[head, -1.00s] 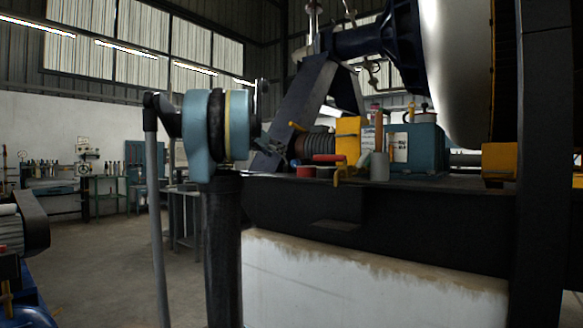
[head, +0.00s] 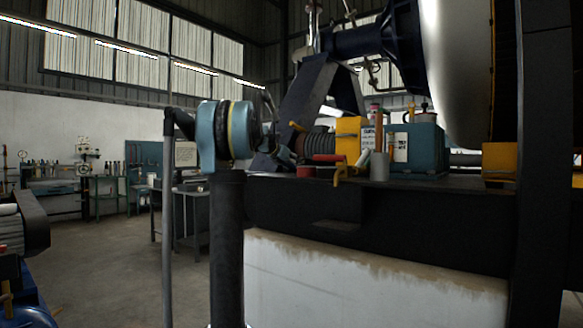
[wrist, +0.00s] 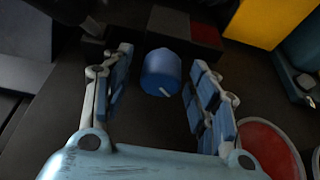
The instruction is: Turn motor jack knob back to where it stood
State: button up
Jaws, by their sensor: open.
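The motor jack knob, a blue round knob (wrist: 161,72) with a short white pointer mark, sits on a dark surface in the wrist view. The mark points toward the lower right. My gripper (wrist: 162,62) is open, with one finger on each side of the knob. A gap shows between the knob and both fingers. In the head view my gripper (head: 284,156) is small and dark beside the ribbed motor (head: 318,143), over the bench. I cannot make out the knob in the head view.
A red-topped round can (wrist: 268,148) stands close by my right finger. A yellow block (head: 348,138) and a teal box (head: 425,150) stand further right on the dark bench (head: 400,187). A slanted dark support (head: 300,105) rises behind my gripper.

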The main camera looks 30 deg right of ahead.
jog(key=c, duration=1.1)
jog(key=shift+o, duration=0.2)
jog(key=m+t, duration=0.2)
jog(key=shift+d+m+y, duration=0.1)
jog(key=shift+m+y, duration=0.2)
jog(key=shift+y, duration=0.1)
jog(key=shift+m+t, duration=1.2)
jog(key=shift+m, duration=0.4)
jog(key=o, duration=1.1)
jog(key=shift+s, duration=0.1)
jog(key=shift+c, duration=0.2)
